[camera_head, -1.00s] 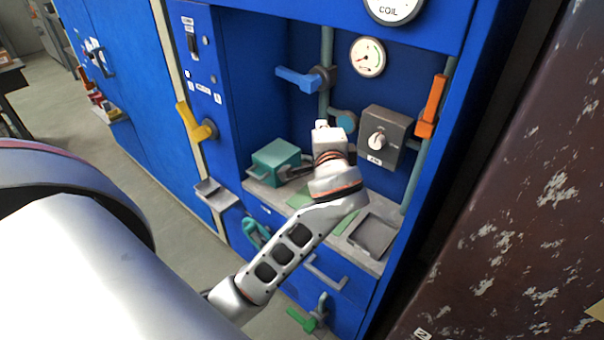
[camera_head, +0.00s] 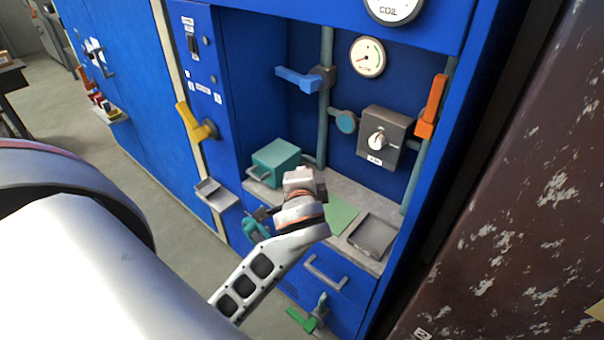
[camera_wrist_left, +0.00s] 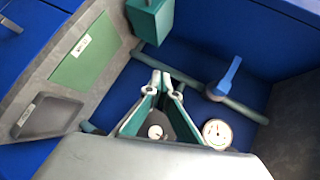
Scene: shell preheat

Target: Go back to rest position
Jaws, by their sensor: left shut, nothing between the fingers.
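My left gripper (camera_head: 262,214) is at the front edge of the cabinet's shelf in the head view, partly hidden by its own wrist. In the left wrist view its fingertips (camera_wrist_left: 163,85) are together with nothing between them. It is apart from the grey box with the white knob (camera_head: 377,138) and from the teal box (camera_head: 275,163). My right gripper is not in view.
The blue cabinet holds a blue lever (camera_head: 298,79), an orange handle (camera_head: 432,104), a yellow lever (camera_head: 196,122) and a gauge (camera_head: 367,57). The shelf has a green pad (camera_head: 341,215) and a grey tray (camera_head: 373,236). Open floor (camera_head: 178,215) lies left.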

